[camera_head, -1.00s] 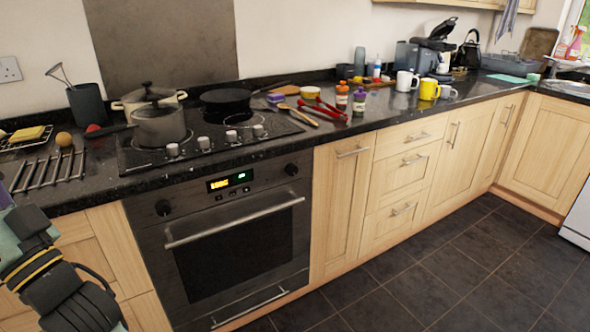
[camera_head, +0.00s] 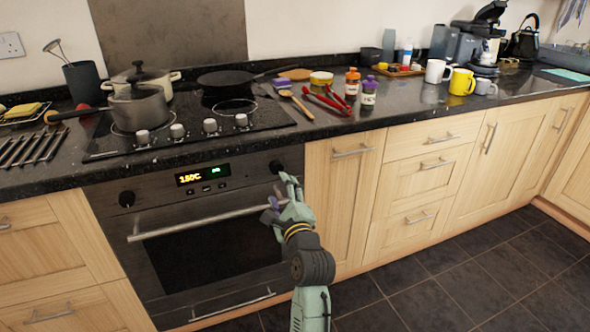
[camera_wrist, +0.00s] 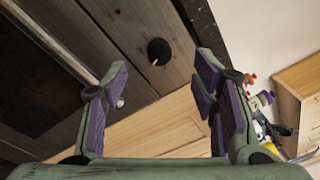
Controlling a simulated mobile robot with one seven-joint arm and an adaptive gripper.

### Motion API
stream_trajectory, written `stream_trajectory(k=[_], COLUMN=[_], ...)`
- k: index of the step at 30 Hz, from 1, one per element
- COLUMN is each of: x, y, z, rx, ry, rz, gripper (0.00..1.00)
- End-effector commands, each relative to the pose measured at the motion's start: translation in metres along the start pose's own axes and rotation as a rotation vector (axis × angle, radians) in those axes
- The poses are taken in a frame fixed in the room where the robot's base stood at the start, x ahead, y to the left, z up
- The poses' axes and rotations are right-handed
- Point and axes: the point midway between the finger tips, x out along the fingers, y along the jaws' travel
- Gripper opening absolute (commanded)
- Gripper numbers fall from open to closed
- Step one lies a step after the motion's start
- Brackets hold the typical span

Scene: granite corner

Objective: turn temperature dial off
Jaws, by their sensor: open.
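The built-in oven (camera_head: 215,255) has a black dial at each end of its control panel. The right dial (camera_head: 276,166) is close to my gripper (camera_head: 279,192), which is open in front of the oven's upper right. The left dial (camera_head: 127,198) is far from it. The display (camera_head: 203,175) between them reads about 150C. In the wrist view one round dial (camera_wrist: 158,52) with a white mark lies beyond and between the open fingers (camera_wrist: 160,82). The fingers appear apart from it and hold nothing. I cannot read any dial labels.
The oven's handle bar (camera_head: 195,222) runs just left of my gripper. Above, the black hob (camera_head: 190,143) carries pots, a pan and front knobs. Utensils, jars and mugs stand on the counter (camera_head: 330,120) to the right. The floor in front is clear.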

Motion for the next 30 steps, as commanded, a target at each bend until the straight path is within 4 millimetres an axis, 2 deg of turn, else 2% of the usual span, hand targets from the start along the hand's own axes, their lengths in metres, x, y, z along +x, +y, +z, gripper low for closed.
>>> stream_trajectory(k=[2, 5, 8, 15, 21, 25, 30], x=[-0.002, 0.001, 0.013, 0.058, 0.09, 0.101, 0.106], y=[0.002, 0.002, 0.002, 0.002, 0.002, 0.004, 0.004], z=[-0.012, -0.016, -0.015, -0.016, -0.017, -0.017, -0.018], rx=[0.034, 0.05, 0.05, 0.048, 0.047, 0.048, 0.047], ry=[0.018, 0.026, 0.025, 0.025, 0.024, 0.024, 0.024], rz=[0.009, 0.012, 0.012, 0.013, 0.012, 0.012, 0.011], gripper=[0.53, 0.53, 0.53, 0.53, 0.53, 0.53, 0.53])
